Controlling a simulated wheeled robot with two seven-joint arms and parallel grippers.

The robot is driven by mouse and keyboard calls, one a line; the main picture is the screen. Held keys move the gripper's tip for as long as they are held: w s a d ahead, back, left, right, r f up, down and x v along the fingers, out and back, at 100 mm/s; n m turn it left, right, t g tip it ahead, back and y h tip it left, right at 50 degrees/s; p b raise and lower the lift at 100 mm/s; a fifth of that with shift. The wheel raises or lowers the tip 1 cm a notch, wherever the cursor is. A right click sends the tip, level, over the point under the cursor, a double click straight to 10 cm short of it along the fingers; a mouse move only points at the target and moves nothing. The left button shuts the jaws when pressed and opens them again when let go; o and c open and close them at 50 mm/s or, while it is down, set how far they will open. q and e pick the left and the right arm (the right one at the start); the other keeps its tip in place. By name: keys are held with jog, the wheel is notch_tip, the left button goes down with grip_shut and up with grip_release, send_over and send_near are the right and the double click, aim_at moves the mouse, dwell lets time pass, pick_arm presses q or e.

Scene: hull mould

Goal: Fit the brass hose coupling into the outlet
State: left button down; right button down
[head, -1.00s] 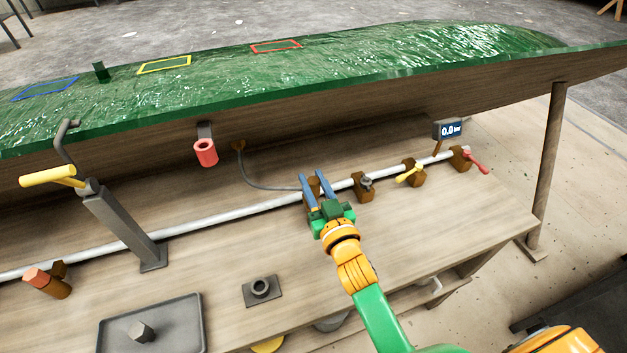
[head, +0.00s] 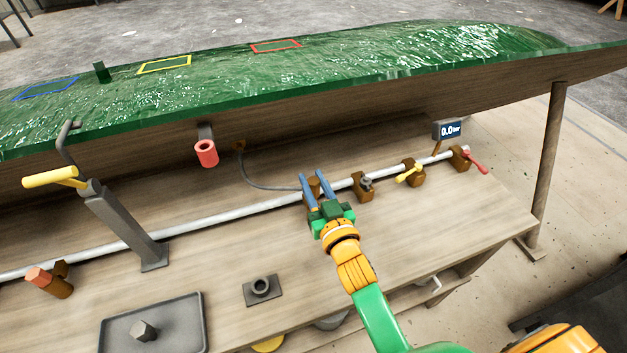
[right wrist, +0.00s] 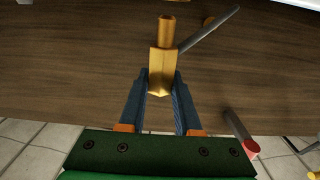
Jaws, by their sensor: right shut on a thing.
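My right gripper (head: 318,183), with blue fingers, is at the long pale pipe along the bench, below the green hull mould. It is shut on a brass piece (head: 314,187), which looks like the hose coupling. In the right wrist view the brass coupling (right wrist: 162,62) stands between the fingertips, a block with a round spigot pointing up the picture. A grey hose (head: 262,185) runs from under the mould to the gripper. The outlet cannot be told for sure; the fingers hide part of the pipe there. My left gripper is not in view.
The pipe (head: 215,220) carries a brown fitting (head: 363,187), a yellow-handled valve (head: 412,174) and a red-handled one (head: 470,160) to the right. A red cup (head: 206,152) hangs left. A socket plate (head: 262,290) and grey tray (head: 185,315) sit nearer. The right bench is clear.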

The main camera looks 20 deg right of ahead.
jog(key=shift+f+b, duration=1.5)
jog(key=shift+f, duration=0.35)
jog(key=c, duration=0.5)
grip_release()
jog(key=shift+s, duration=0.15)
jog(key=s, duration=0.7)
jog(key=shift+d, duration=0.1)
